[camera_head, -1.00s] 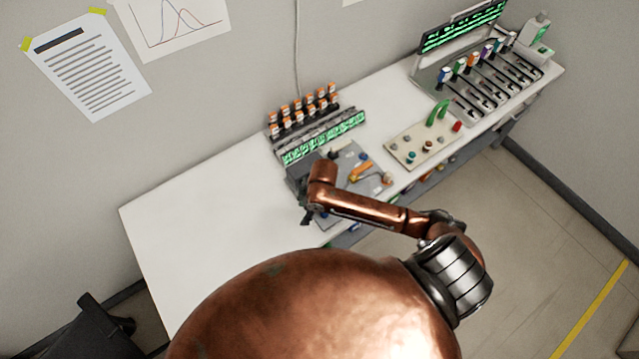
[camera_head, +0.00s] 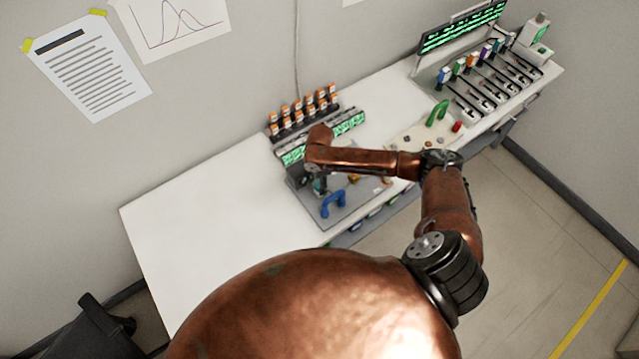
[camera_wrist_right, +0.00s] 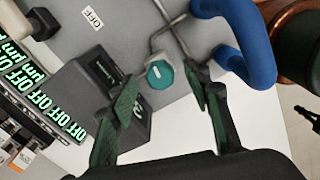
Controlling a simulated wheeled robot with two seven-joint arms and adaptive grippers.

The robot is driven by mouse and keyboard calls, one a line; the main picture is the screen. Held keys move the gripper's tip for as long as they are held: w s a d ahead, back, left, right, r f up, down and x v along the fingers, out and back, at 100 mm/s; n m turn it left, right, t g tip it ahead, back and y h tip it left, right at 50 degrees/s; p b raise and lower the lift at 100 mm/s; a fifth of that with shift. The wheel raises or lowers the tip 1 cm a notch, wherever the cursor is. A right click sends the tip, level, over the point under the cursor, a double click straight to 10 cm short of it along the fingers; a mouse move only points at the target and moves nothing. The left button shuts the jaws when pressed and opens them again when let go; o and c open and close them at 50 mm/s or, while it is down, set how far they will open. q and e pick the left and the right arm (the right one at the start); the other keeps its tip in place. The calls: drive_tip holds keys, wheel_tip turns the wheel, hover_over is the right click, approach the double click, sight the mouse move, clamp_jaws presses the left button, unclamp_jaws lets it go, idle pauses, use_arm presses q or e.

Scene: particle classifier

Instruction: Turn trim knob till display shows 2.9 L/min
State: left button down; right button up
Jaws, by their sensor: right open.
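A round teal knob (camera_wrist_right: 160,74) with a pale index mark shows in the right wrist view, on the grey panel (camera_wrist_right: 125,15) beside a dark box. In the head view the gripper (camera_head: 317,184) is over the panel, partly hidden by my arm. My left gripper is not in view.
A blue curved handle (camera_wrist_right: 248,40) stands close by the right finger, and also shows in the head view (camera_head: 333,203). Green displays (camera_wrist_right: 45,100) read OFF. Orange-capped vials (camera_head: 303,106) stand behind. A beige panel with a green handle (camera_head: 437,113) is right; the table's left (camera_head: 210,215) is clear.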

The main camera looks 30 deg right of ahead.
drive_tip(key=shift+f, duration=0.6)
drive_tip(key=c, duration=1.2)
drive_tip(key=shift+o, duration=0.2)
drive_tip(key=m+p, duration=0.2)
drive_tip(key=p, duration=0.1)
drive_tip(key=shift+r, duration=0.2)
drive_tip(key=m+p, duration=0.2)
drive_tip(key=shift+a+p, duration=0.1)
drive_tip(key=shift+p, duration=0.25)
drive_tip(key=shift+f+m+p, duration=0.15)
drive_tip(key=shift+m+p, duration=0.65)
drive_tip(key=shift+m, duration=0.1)
